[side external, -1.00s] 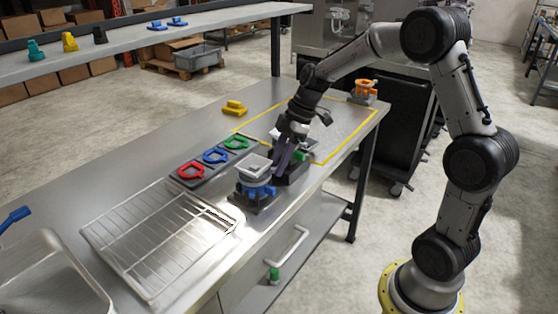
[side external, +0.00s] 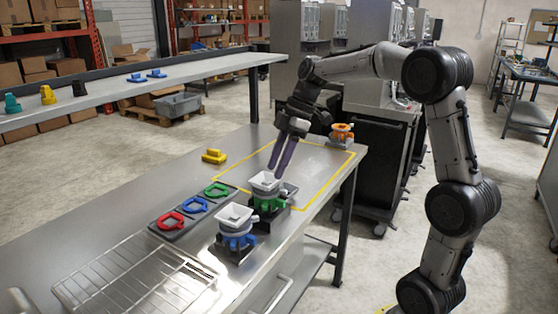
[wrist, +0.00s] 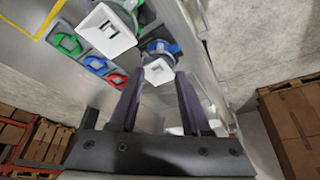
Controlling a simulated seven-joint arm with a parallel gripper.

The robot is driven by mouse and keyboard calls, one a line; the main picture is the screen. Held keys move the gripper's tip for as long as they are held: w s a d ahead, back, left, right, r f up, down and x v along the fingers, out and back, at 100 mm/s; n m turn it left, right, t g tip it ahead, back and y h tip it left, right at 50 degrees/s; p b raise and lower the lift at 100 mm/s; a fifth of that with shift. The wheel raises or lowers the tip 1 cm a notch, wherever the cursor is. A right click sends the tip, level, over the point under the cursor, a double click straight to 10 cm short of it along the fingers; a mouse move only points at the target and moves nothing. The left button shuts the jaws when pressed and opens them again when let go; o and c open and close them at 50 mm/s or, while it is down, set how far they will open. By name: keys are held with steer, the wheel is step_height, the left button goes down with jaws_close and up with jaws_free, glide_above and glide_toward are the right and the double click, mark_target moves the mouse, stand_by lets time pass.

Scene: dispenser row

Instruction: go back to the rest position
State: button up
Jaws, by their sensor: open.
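My gripper (side external: 283,153) is open and empty, pointing down above the steel table, behind the dispensers in the side view. Its two dark fingers (wrist: 160,100) stand apart in the wrist view with nothing held between them. A green dispenser (side external: 268,202) with a white square hopper (side external: 265,182) stands on the table just below and in front of the fingertips. A blue dispenser (side external: 236,239) with a white hopper (side external: 235,215) stands nearer the camera. Both hoppers also show in the wrist view, the green one's (wrist: 106,30) and the blue one's (wrist: 158,71).
Red (side external: 170,222), blue (side external: 194,204) and green (side external: 217,189) rings lie in a dark tray. A wire rack (side external: 130,285) lies at the front left. A yellow part (side external: 214,156) and an orange dispenser (side external: 341,133) stand farther back. Yellow tape (side external: 318,205) outlines a mostly clear area.

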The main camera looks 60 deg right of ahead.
steer(key=shift+s+d+r, duration=0.15)
steer(key=shift+r, duration=0.2)
steer(key=s+a+r+n+t+h, duration=0.1)
steer(key=s+a+r, duration=0.4)
steer(key=s+a, duration=0.65)
steer(key=s+f+m+t+h, duration=0.1)
steer(key=s+f+m+h, duration=0.1)
steer(key=s+f+m, duration=0.7)
steer(key=shift+s+m+t, duration=0.4)
steer(key=shift+m, duration=0.8)
